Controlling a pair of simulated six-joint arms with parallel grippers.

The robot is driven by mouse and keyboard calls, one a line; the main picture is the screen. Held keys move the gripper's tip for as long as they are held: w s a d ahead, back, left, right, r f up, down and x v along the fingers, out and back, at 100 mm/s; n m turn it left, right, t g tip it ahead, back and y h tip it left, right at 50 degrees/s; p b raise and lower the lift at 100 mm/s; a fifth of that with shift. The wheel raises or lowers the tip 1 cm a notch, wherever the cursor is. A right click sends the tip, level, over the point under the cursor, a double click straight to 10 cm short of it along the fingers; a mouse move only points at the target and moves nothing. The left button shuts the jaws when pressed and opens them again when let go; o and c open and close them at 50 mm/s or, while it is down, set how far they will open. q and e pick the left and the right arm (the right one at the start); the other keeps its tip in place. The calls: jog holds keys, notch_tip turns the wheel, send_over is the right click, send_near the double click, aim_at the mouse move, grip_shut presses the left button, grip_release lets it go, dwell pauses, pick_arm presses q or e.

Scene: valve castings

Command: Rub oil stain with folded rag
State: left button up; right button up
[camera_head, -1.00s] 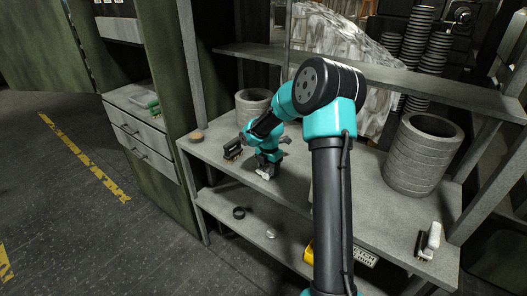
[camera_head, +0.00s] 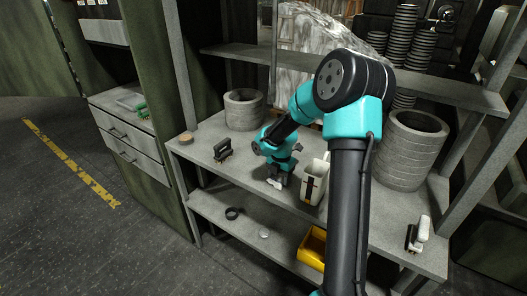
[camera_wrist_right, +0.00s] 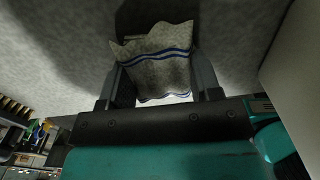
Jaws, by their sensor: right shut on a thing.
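My right gripper (camera_head: 278,178) is low over the grey bench top (camera_head: 245,172). In the right wrist view my right gripper (camera_wrist_right: 160,78) is shut on the folded rag (camera_wrist_right: 152,62), whitish grey cloth with blue stripes. The rag's crumpled edge sticks out beyond the fingers. In the head view the rag (camera_head: 274,184) is a small pale patch under the gripper. I cannot tell whether it touches the bench. I cannot make out an oil stain. My left gripper is not in view.
A black-handled brush (camera_head: 223,151) stands left of the gripper, and a white container (camera_head: 314,184) close to its right. A grey cylinder (camera_head: 244,110) is behind, a larger one (camera_head: 410,150) right. A white-handled brush (camera_head: 419,234) sits near the right front corner. A yellow bin (camera_head: 312,247) is below.

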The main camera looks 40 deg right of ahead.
aim_at(259, 172)
jog(key=shift+s, duration=0.2)
jog(key=shift+w, duration=0.2)
jog(key=shift+w+a, duration=0.35)
jog(key=shift+w, duration=1.15)
jog(key=shift+w+a, duration=0.35)
jog(key=shift+w, duration=1.1)
jog(key=shift+w+a, duration=0.35)
jog(key=shift+w, duration=1.15)
jog(key=shift+w+r, duration=0.15)
jog(key=shift+w, duration=0.1)
notch_tip(259, 172, up, 8)
jog(key=shift+s, duration=0.1)
jog(key=shift+a, duration=0.1)
